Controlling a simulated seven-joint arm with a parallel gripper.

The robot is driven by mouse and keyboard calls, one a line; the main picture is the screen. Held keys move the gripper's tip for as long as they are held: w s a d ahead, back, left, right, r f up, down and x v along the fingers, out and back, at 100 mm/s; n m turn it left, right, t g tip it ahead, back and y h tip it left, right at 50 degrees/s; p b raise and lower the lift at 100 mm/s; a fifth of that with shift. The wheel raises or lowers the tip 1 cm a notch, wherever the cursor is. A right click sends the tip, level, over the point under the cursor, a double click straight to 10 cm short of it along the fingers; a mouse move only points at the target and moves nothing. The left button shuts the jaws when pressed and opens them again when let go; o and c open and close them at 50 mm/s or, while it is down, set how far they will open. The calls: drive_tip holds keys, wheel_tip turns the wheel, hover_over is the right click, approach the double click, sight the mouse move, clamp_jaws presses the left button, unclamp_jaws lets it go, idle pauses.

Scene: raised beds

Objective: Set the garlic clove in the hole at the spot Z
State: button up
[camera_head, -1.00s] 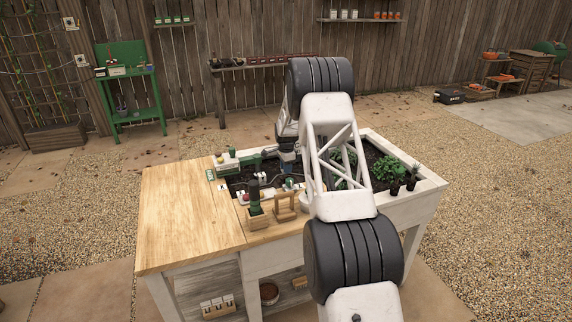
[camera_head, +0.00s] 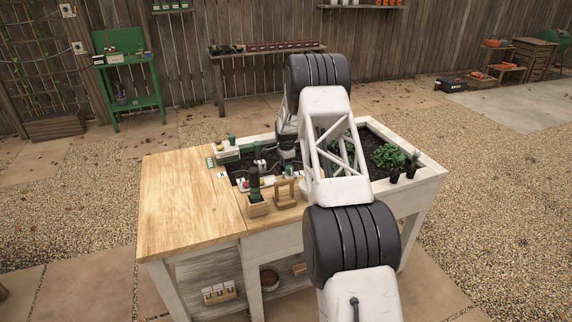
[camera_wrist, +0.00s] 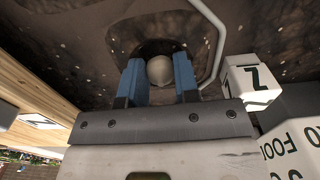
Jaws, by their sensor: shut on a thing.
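My gripper (camera_wrist: 160,80) has two blue fingers, which show in the wrist view. They are shut on the garlic clove (camera_wrist: 159,70), a pale round thing between the tips. The clove is in front of a dark round hollow (camera_wrist: 165,47) in the soil; whether it touches the soil I cannot tell. A white block with the letter Z (camera_wrist: 251,82) stands just right of the fingers. In the head view my gripper (camera_head: 288,168) is low over the left part of the bed, and the clove is too small to make out.
A thin pale tube (camera_wrist: 213,30) curves close right of the hollow. A white block with lettering (camera_wrist: 295,145) is near the gripper's right side. A wooden holder with a green-handled tool (camera_head: 256,195) stands at the bed's front edge. Green plants (camera_head: 388,157) grow at the right.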

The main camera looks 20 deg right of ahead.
drive_tip(key=o, duration=0.8)
idle(0.4)
wheel_tip(320, 180, up, 12)
idle(1.8)
drive_tip(key=shift+r, duration=0.1)
idle(0.4)
